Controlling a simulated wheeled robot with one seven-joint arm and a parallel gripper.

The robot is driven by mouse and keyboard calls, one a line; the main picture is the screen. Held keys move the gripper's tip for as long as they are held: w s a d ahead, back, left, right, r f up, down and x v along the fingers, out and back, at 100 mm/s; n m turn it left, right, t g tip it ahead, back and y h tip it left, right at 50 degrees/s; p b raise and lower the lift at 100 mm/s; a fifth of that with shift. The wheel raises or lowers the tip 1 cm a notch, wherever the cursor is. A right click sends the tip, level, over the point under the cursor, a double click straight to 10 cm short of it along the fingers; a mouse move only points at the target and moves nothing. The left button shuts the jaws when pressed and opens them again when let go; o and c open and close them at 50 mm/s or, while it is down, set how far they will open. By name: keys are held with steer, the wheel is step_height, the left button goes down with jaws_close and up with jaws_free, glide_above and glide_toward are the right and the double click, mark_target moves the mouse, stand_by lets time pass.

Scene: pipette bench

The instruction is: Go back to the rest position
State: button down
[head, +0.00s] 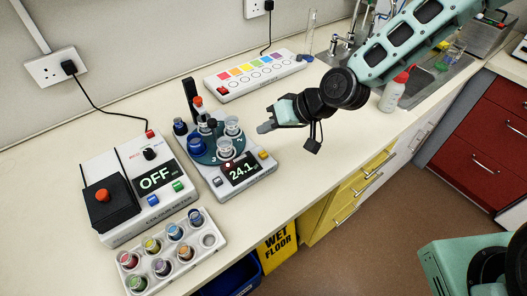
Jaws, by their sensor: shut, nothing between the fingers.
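My gripper (267,127) is at the end of my teal and black arm, which reaches in from the upper right. The gripper hangs above the bench (335,152), pointing left, with its fingers together and empty. Its tips are just right of a device with a round dark turntable (212,142) holding several small vessels; I cannot tell the exact gap, but they look apart. The device's display (242,170) reads about 24.1.
A box (145,190) reading OFF stands left, behind a white rack (208,240) of coloured vials. A coloured-button panel (254,72) lies at the back. A red-capped bottle (393,94) stands near the sink (440,75). A yellow sign (278,247) is below the bench edge.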

stand_by(0.4)
steer(key=s+d+r+n+g+h+b, duration=0.1)
steer(key=s+d+r+h, duration=0.1)
steer(key=s, duration=0.6)
steer(key=s+d+r+n+g+h+b, duration=0.1)
steer(key=s+d+r+h+b, duration=0.1)
steer(key=s, duration=0.6)
steer(key=s+d+r+g+h+b, duration=0.1)
steer(key=s+d+r+h, duration=0.3)
steer(key=s+d, duration=0.2)
steer(key=shift+s+d+r+n, duration=0.4)
steer(key=shift+s, duration=0.5)
